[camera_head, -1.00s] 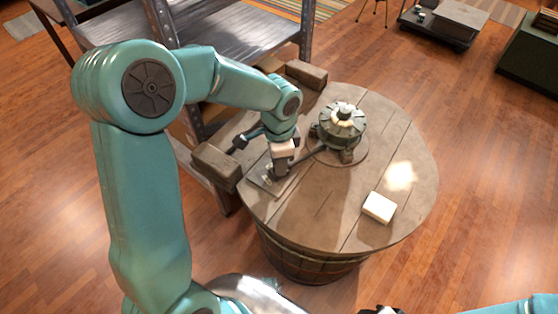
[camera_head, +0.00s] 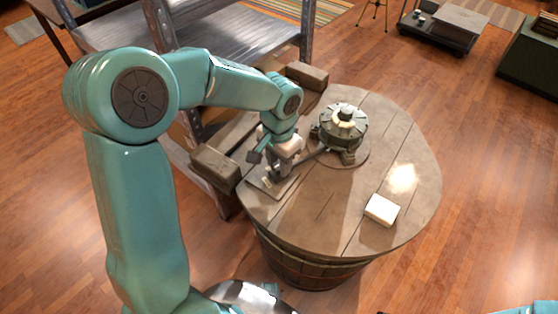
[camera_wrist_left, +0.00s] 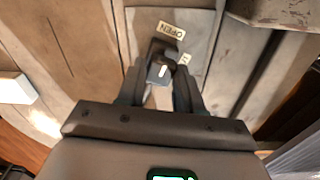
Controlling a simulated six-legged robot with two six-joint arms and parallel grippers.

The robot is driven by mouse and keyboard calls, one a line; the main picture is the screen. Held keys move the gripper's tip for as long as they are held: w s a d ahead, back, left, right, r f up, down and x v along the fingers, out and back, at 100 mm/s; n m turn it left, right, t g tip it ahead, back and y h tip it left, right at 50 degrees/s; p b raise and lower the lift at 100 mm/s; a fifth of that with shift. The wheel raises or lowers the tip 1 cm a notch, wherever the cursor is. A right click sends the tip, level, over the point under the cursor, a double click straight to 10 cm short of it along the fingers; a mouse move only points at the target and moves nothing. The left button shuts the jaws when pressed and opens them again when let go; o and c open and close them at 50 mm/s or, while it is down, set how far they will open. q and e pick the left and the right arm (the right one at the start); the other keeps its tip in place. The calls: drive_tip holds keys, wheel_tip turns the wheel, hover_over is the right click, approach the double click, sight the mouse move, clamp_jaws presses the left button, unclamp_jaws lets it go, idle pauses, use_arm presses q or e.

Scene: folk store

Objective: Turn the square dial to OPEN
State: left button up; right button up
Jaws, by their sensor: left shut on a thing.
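The square dial (camera_wrist_left: 160,68) is a small dark knob with a white mark, seen in the left wrist view. It stands on a flat plate (camera_wrist_left: 200,20) lying on the barrel top; the plate also shows in the head view (camera_head: 262,189). An OPEN label (camera_wrist_left: 171,31) lies just beyond the dial, and a second label (camera_wrist_left: 184,59) beside it is partly hidden. My left gripper (camera_wrist_left: 159,82) reaches down from above with its fingers shut around the dial; in the head view (camera_head: 279,172) it hides the dial. My right gripper is out of view.
The round barrel top (camera_head: 320,205) also bears a green valve-like device (camera_head: 343,130) and a white block (camera_head: 381,210). Brown blocks (camera_head: 214,166) (camera_head: 307,75) stand at its left and back edges. A metal shelf (camera_head: 215,40) rises behind.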

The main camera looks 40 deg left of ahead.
sight(278, 165)
use_arm(q)
drive_tip(key=shift+r, duration=0.1)
idle(0.3)
drive_tip(key=o, duration=1)
drive_tip(key=shift+o, duration=0.2)
wheel_tip(278, 165, up, 16)
drive_tip(key=p, duration=0.3)
drive_tip(key=shift+r, duration=0.15)
drive_tip(key=shift+s, duration=0.1)
